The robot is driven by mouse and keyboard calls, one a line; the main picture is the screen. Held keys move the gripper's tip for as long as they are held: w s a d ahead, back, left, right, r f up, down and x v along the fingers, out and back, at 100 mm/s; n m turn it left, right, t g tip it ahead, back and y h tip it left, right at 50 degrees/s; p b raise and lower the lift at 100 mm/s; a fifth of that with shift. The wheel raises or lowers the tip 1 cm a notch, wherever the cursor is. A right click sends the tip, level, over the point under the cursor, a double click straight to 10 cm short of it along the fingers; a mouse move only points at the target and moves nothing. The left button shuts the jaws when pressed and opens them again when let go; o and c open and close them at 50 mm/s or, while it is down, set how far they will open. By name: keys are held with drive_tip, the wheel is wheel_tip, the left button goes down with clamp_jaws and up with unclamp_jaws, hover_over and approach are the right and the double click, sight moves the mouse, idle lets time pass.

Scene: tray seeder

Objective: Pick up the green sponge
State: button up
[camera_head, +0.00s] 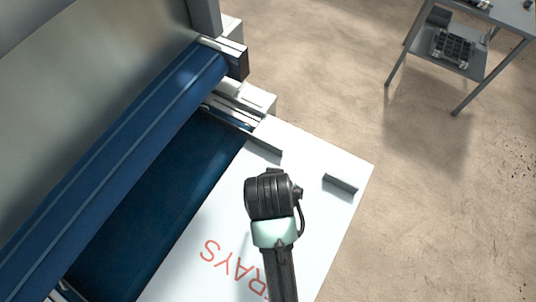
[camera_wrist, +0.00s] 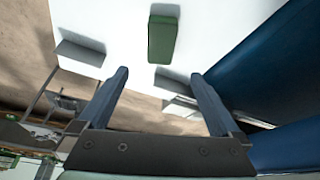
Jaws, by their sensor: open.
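The green sponge (camera_wrist: 162,40) is a small dark green block lying on a white surface in the wrist view. It lies ahead of my gripper, roughly centred between the two fingers and apart from them. My gripper (camera_wrist: 160,78) is open and empty, its fingers spread wide. In the head view my dark wrist (camera_head: 272,195) hangs over the white panel (camera_head: 318,160). The sponge and the fingers do not show there, hidden by my arm.
Two low grey blocks, one at the right (camera_head: 341,184) and one at the left (camera_head: 262,151), stand on the panel. A blue belt (camera_head: 150,190) and machine lie left. A grey table (camera_head: 475,50) holding a dark tray stands at upper right. Open floor lies right.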

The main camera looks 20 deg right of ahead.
drive_tip(key=x, duration=0.7)
drive_tip(key=shift+s, duration=0.25)
drive_tip(key=shift+a+x, duration=0.2)
drive_tip(key=shift+x, duration=2.45)
drive_tip(key=shift+s+f, duration=0.1)
drive_tip(key=shift+f, duration=0.25)
drive_tip(key=c, duration=1.5)
wheel_tip(320, 180, up, 11)
drive_tip(key=shift+f, duration=0.2)
